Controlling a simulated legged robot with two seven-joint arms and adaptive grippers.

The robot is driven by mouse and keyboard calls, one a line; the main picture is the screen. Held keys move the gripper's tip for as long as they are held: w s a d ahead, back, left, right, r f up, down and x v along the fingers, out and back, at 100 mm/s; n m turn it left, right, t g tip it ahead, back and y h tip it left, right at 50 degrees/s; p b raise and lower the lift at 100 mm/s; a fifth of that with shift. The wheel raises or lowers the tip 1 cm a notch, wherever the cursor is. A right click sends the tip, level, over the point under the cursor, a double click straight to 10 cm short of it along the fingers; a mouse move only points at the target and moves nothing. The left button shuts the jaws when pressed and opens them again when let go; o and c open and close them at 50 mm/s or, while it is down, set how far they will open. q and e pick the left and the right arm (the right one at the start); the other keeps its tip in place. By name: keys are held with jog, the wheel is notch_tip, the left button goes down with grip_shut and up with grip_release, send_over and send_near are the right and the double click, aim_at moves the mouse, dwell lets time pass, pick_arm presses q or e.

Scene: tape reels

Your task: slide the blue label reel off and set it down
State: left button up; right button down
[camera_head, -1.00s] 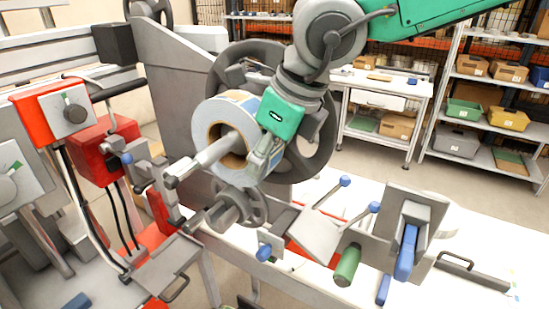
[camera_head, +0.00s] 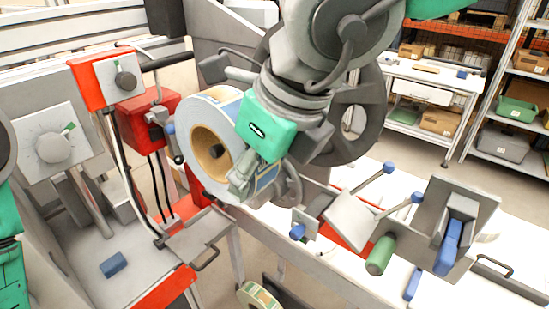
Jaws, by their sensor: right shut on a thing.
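The blue label reel (camera_head: 192,128) has a pale blue-white face and a tan core. It hangs in the air left of centre, its open face toward me. My right gripper (camera_head: 245,185) is shut on its right side, with the green-cased wrist above it. No shaft sticks out through the core; a dark spot shows inside the hole. The spindle is hidden behind the reel and my arm, so I cannot tell whether they still touch. Green parts of my left arm show at the left edge, but its gripper is out of view.
The red control box (camera_head: 140,120) stands close left of the held reel. A grey machine deck with a blue block (camera_head: 113,264) lies lower left. Levers and a green handle (camera_head: 381,254) stand right. Shelves are behind.

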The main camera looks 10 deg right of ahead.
jog(key=s+a, duration=0.4)
jog(key=a, duration=0.2)
jog(key=shift+s, duration=0.25)
dwell(0.6)
